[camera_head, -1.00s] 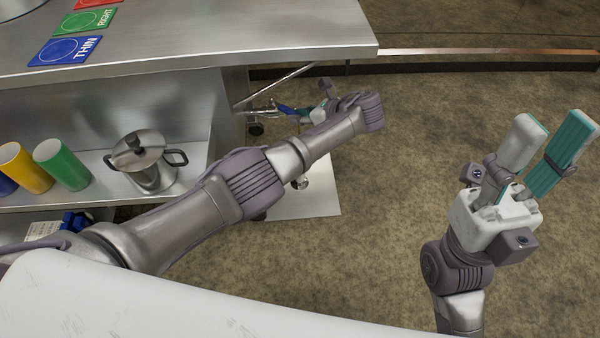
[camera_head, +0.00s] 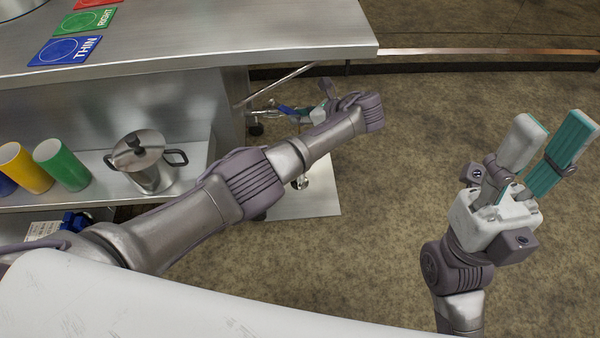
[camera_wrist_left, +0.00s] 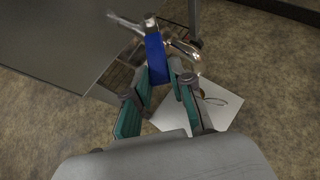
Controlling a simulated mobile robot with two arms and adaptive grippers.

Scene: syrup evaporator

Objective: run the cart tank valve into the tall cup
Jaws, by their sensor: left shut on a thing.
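A small valve handle, blue (camera_wrist_left: 156,58), shows in the left wrist view on a shiny metal tap (camera_wrist_left: 183,47). My left gripper (camera_wrist_left: 160,80) is shut on this blue handle, its teal-padded fingers on either side. In the head view the blue handle (camera_head: 287,110) shows beyond the table's right end, and my left wrist partly hides the gripper. No tall cup can be clearly identified; a shiny object (camera_head: 301,182) shows below my left forearm over a pale plate, too small to name. My right gripper (camera_head: 552,128) is open and empty over the floor at right.
The steel table (camera_head: 250,40) carries coloured cards, one blue and marked THIN (camera_head: 66,50). A lower shelf (camera_head: 100,190) holds a lidded metal pot (camera_head: 148,165), a green cup (camera_head: 62,165), a yellow cup (camera_head: 24,167) and a partly cut-off blue cup. The pale plate (camera_head: 322,200) lies low by the table. Floor at right is clear.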

